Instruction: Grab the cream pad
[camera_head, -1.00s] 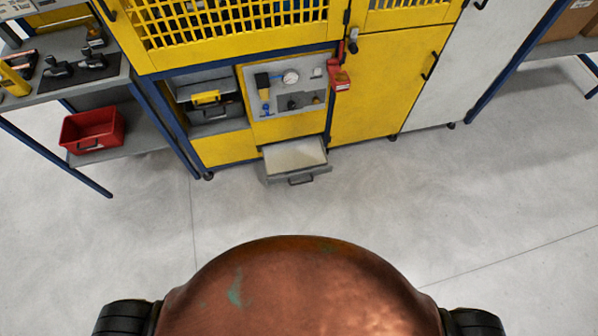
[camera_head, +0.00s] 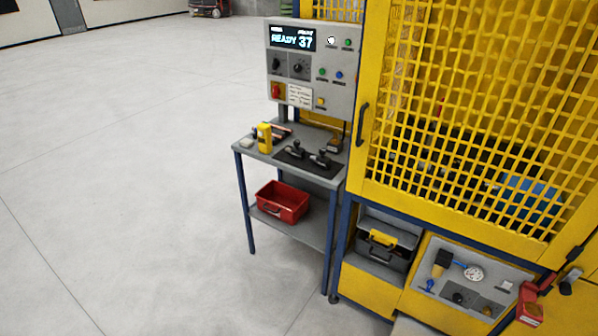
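A small cream pad (camera_head: 247,141) lies near the left edge of the grey side table's top (camera_head: 323,177), left of an upright yellow handheld device (camera_head: 264,138). It is small in view and its details are hard to tell. Nothing of mine touches it. Neither of my grippers is in view.
A black mat with dark tools (camera_head: 305,158) lies on the table. A control panel reading READY 37 (camera_head: 310,70) stands behind it. A red bin (camera_head: 282,202) sits on the lower shelf. The yellow mesh machine (camera_head: 480,120) blocks the right. The floor at left is clear.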

